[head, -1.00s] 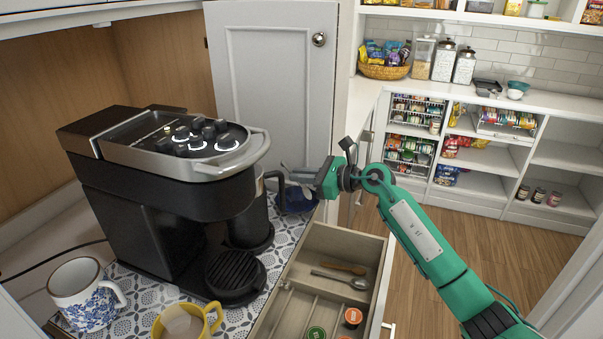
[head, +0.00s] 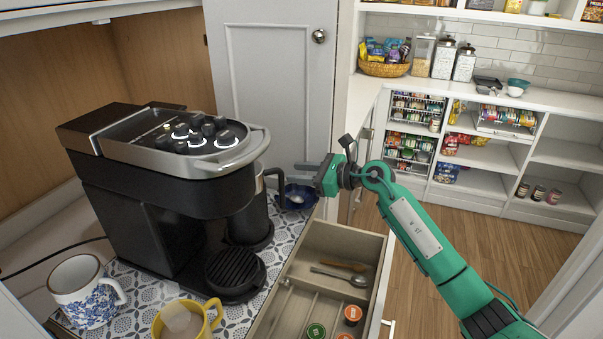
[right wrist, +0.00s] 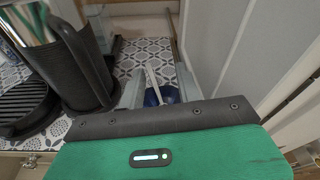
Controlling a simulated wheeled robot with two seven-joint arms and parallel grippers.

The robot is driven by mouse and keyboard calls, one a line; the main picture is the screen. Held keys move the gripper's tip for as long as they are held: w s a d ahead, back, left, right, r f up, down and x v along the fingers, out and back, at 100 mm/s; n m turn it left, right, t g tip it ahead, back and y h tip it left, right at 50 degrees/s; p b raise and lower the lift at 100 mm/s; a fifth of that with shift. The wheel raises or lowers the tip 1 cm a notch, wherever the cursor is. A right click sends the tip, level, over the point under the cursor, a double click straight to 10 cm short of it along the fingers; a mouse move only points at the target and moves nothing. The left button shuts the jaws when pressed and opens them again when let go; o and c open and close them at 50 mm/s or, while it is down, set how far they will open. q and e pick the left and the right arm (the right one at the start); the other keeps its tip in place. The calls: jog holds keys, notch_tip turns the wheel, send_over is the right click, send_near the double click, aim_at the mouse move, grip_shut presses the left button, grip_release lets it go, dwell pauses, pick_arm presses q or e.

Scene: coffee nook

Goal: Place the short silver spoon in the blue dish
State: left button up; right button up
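The blue dish (head: 311,196) sits on the patterned mat behind the coffee machine, near the cabinet door. A short silver spoon (head: 295,198) rests in it. The right wrist view also shows the dish (right wrist: 172,95), with the spoon (right wrist: 153,86) slanting up from it between my fingers. My right gripper (head: 298,172) is just above the dish. Its two fingers are spread apart on either side of the spoon in the right wrist view (right wrist: 159,90), and the gripper looks open. My left gripper is not in view.
The coffee machine (head: 165,190) stands close left of my right gripper. An open drawer (head: 325,240) below holds a longer silver spoon (head: 340,276), a wooden spoon (head: 345,266) and pods. A yellow mug (head: 188,322) and a blue-patterned mug (head: 85,292) stand at front left.

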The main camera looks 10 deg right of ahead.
notch_tip(320, 180, up, 7)
jog(key=p, duration=0.3)
jog(key=shift+p, duration=0.4)
